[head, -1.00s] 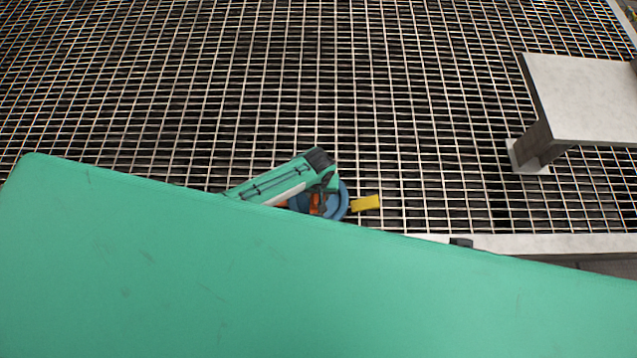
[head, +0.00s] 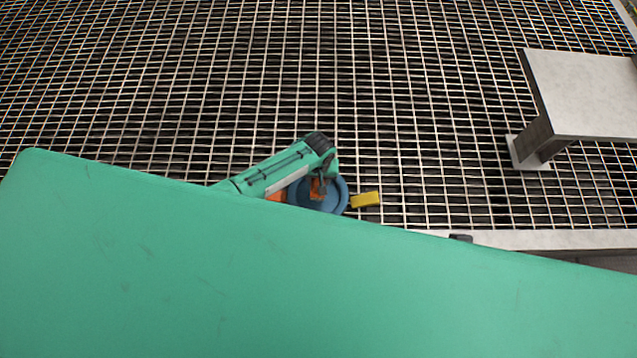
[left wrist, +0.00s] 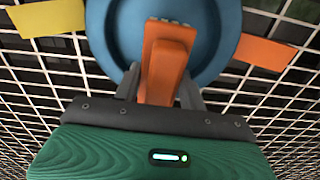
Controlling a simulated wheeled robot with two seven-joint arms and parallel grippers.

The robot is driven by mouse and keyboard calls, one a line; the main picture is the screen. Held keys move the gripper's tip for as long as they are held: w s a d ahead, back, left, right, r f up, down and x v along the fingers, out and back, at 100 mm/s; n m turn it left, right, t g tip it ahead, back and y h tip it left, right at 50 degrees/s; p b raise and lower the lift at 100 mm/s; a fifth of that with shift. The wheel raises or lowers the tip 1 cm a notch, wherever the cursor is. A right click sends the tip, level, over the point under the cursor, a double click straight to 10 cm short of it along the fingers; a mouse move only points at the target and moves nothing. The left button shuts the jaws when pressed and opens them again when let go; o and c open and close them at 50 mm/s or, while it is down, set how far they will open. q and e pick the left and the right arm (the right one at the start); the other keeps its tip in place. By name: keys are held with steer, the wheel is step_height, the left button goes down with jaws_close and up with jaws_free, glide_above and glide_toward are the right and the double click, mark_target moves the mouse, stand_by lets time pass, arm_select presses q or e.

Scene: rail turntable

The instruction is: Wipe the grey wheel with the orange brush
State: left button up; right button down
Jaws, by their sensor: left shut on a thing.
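My left gripper (head: 321,187) is shut on the orange brush (left wrist: 165,65), which shows small in the head view (head: 316,190). The left wrist view shows the brush between the fingers, in front of a round blue dish-like wheel (left wrist: 115,40), its pale tip over the dish's middle. I cannot tell if they touch. The wheel (head: 338,203) also shows in the head view, partly behind my left arm. It has a yellow tab (head: 365,200) and an orange tab (left wrist: 265,52). No wheel looks clearly grey. My right gripper is not in view.
A metal grating (head: 200,80) spreads around and behind the wheel, mostly bare. A pale grey slab on a post (head: 585,95) stands at the right. A pale strip (head: 550,240) edges the grating at lower right.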

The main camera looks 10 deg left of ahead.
arm_select(q)
steer(key=shift+s+d+p, duration=0.15)
steer(key=shift+s+p, duration=0.95)
steer(key=shift+s, duration=0.2)
steer(key=shift+s+d+p, duration=0.25)
steer(key=shift+s+p, duration=0.55)
steer(key=shift+s, duration=0.45)
step_height(320, 180, up, 8)
steer(key=p, duration=0.8)
steer(key=shift+r+p, duration=0.1)
steer(key=shift+p, duration=0.3)
